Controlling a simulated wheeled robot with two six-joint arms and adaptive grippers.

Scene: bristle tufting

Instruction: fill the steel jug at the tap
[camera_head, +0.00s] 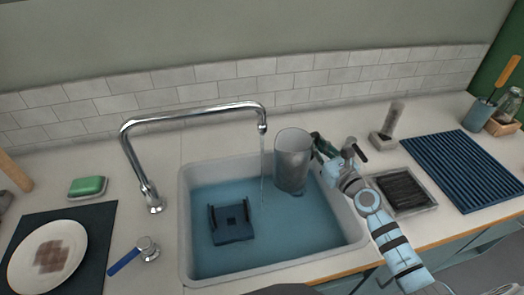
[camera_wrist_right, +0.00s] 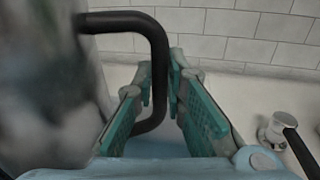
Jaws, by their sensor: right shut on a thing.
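The steel jug (camera_head: 293,160) is held upright over the back right of the sink (camera_head: 186,232). My right gripper (camera_head: 321,148) is shut on its black handle (camera_wrist_right: 158,60), with green finger pads on both sides; the jug's grey wall (camera_wrist_right: 45,95) fills the left of the wrist view. The chrome tap (camera_head: 190,114) arches over the sink. A thin stream of water (camera_head: 262,170) falls from its spout, left of the jug and apart from its mouth. The jug's inside bottom is hidden. My left gripper is not in view.
A dark blue stand (camera_head: 232,224) is in the sink. A black-lever fitting (camera_head: 350,146) is close to my right gripper; it shows in the wrist view (camera_wrist_right: 283,130). A blue-lever fitting (camera_head: 148,248), plate (camera_head: 20,262) and green sponge (camera_head: 88,186) are left. A ribbed mat (camera_head: 465,170) is right.

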